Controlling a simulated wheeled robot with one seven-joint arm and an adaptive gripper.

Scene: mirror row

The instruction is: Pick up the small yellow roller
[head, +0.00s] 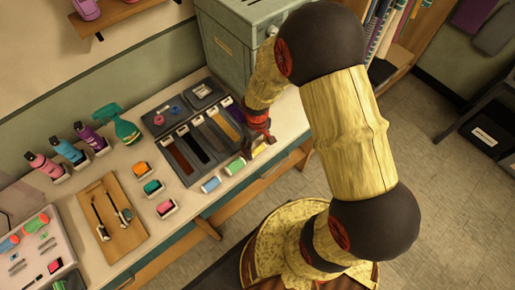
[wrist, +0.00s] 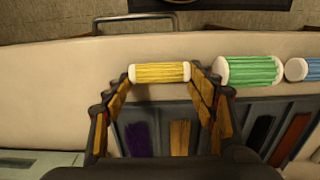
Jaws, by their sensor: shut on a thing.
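The small yellow roller (wrist: 160,73) lies crosswise between the two fingers of my gripper (wrist: 160,74) in the wrist view. A fingertip meets each of its white ends, so the gripper is shut on it. In the head view the yellow roller (head: 258,148) is a small patch below my gripper (head: 258,134) at the right part of the counter. The arm hides part of that area. In the wrist view the roller appears at or close above the pale counter top; I cannot tell whether it touches.
A larger green roller (wrist: 251,70) is right beside the right finger, with a blue roller (wrist: 304,69) beyond it. A dark tray of colour strips (head: 196,137) lies alongside. A grey-green metal box (head: 232,45) stands behind. Bottles and a wooden board (head: 122,235) are further left.

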